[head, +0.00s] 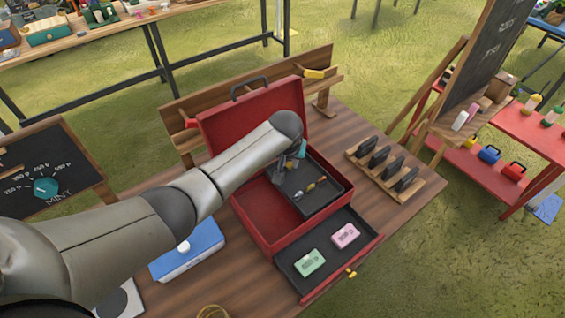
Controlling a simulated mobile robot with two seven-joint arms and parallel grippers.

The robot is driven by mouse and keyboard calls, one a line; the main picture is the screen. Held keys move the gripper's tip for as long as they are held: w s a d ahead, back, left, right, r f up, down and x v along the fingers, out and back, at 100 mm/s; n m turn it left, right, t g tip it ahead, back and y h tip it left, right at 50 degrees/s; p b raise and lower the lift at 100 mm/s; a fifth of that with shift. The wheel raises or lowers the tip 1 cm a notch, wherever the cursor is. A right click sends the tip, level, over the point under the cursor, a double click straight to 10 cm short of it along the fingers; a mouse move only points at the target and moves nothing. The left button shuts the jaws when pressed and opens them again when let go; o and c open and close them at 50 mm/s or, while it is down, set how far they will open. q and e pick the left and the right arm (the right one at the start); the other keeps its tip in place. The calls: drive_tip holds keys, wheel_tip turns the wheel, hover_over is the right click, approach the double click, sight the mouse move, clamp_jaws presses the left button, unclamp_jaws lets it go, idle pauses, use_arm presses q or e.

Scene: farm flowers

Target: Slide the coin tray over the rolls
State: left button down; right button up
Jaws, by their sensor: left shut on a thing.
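A red box (262,238) stands on the wooden table with its lid (232,115) open at the back. A dark coin tray (325,207) sits in the right part of the box, with a few small gold and dark items in it. The left part of the box floor is bare red. My left gripper (283,176) is at the tray's left back edge and appears shut on it; my arm partly hides the fingers. No rolls can be clearly made out in the box. My right gripper is not in view.
A front drawer (290,278) is pulled out, holding a green block (309,262) and a pink block (345,235). A wooden rack (408,191) with dark holders stands right of the box. A blue-lidded box (200,243) lies left, under my arm.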

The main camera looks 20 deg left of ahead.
sight(299, 166)
use_arm(q)
drive_tip(key=shift+w+d+f+b, duration=0.25)
drive_tip(key=shift+w+d+b, duration=0.4)
drive_tip(key=shift+w, duration=0.4)
drive_tip(key=shift+w+d, duration=0.25)
drive_tip(key=shift+d, duration=0.05)
drive_tip(key=shift+r+b, duration=0.15)
drive_tip(key=shift+b, duration=0.2)
drive_tip(key=shift+r, duration=0.1)
drive_tip(key=shift+d, duration=0.1)
drive_tip(key=c, duration=1)
unclamp_jaws()
drive_tip(key=shift+w, duration=0.1)
drive_tip(key=shift+d+r, duration=0.1)
drive_tip(key=shift+r, duration=0.25)
drive_tip(key=shift+p+v, duration=1.8)
drive_tip(key=shift+v, duration=5.5)
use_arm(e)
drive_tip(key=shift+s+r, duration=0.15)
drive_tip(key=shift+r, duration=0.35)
use_arm(q)
drive_tip(key=shift+f, duration=0.1)
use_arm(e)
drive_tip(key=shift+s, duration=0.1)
